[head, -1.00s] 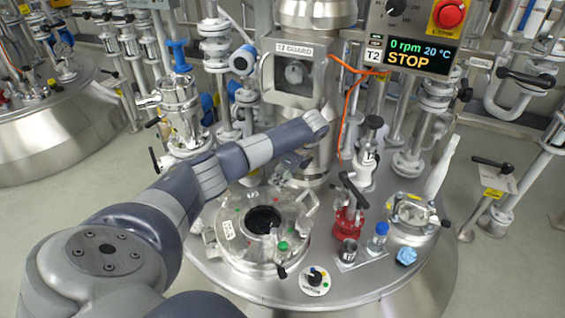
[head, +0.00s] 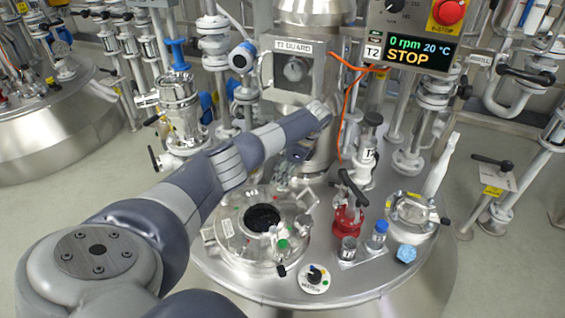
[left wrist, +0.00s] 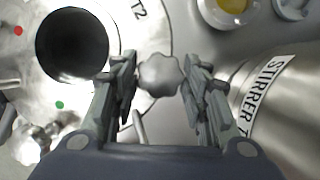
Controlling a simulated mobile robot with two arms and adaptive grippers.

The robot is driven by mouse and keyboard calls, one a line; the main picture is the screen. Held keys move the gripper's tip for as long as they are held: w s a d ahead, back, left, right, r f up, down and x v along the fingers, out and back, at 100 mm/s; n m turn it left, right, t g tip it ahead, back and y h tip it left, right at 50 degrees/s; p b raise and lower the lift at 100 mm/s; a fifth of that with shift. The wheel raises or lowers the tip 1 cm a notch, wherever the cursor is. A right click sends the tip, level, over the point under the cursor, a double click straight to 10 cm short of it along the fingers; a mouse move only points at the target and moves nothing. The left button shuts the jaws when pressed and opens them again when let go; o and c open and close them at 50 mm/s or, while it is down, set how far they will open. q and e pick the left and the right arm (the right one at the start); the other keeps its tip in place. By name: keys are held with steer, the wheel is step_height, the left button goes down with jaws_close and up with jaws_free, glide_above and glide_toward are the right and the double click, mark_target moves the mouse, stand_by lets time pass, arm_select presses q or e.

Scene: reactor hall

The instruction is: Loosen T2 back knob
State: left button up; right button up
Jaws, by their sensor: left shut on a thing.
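The T2 back knob (left wrist: 160,75) is a pale metal lobed knob at the edge of the round T2 manway lid (left wrist: 75,95). In the left wrist view my left gripper (left wrist: 159,72) has its two fingers on opposite sides of the knob and is shut on it. In the head view my left arm reaches over the vessel and my left gripper (head: 287,172) points down behind the lid (head: 228,243); the knob is mostly hidden there. My right gripper is not in view.
A dark open hole (head: 263,218) is in the lid. A cylinder labelled STIRRER (left wrist: 275,90) stands close right of my fingers. A red valve (head: 347,215), a blue-capped bottle (head: 377,237) and an orange cable (head: 345,110) are to the right. The T2 display (head: 420,52) reads STOP, 0 rpm.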

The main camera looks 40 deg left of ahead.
arm_select(q)
steer(key=shift+s+d+f, duration=0.1)
steer(key=shift+s+f, duration=0.1)
steer(key=shift+f, duration=0.1)
steer(key=o, duration=1)
steer(key=shift+o, duration=0.2)
steer(key=shift+w, duration=0.1)
steer(key=shift+r, duration=0.15)
steer(key=shift+w+r, duration=0.1)
steer(key=shift+r, duration=0.05)
steer(key=v, duration=1.1)
steer(key=shift+r, duration=0.3)
